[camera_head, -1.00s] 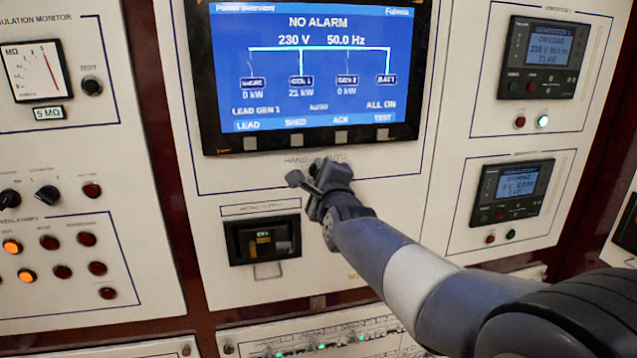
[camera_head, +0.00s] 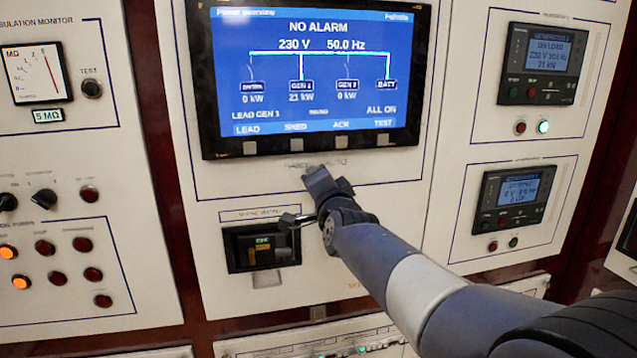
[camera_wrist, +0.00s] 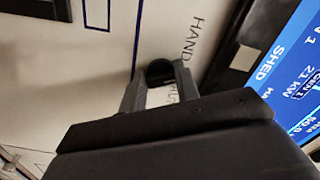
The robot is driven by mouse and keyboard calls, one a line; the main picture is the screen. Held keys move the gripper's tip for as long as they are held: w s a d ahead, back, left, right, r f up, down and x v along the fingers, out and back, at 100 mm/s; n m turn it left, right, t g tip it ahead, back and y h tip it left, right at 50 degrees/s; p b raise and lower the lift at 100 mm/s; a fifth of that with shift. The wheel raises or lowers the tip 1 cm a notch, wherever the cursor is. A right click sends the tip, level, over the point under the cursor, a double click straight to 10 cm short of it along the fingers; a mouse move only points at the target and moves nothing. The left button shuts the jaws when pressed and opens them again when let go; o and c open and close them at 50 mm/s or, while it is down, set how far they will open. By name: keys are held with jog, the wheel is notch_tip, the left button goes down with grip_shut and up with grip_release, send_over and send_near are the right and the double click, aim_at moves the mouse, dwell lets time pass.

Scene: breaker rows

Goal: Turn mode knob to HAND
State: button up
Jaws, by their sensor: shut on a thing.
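The black mode knob (camera_wrist: 160,71) shows in the wrist view between the two grey fingers of my gripper (camera_wrist: 159,84), which is shut on it. The printed word HAND (camera_wrist: 190,40) stands on the pale panel close to the knob; another label behind the fingers is partly covered. In the head view my gripper (camera_head: 322,183) is at the panel just under the big screen, and it hides the knob. I cannot tell which way the knob points.
The big blue screen (camera_head: 314,75) with a row of buttons is right above my gripper. A dark recessed unit (camera_head: 262,246) is just below left. Generator controllers (camera_head: 541,63) are on the right panel, knobs and red buttons (camera_head: 83,243) on the left panel.

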jog(key=shift+n, duration=0.6)
jog(key=o, duration=1)
jog(key=shift+c, duration=0.2)
jog(key=b+v, duration=0.1)
jog(key=v, duration=1)
jog(key=shift+w, duration=0.15)
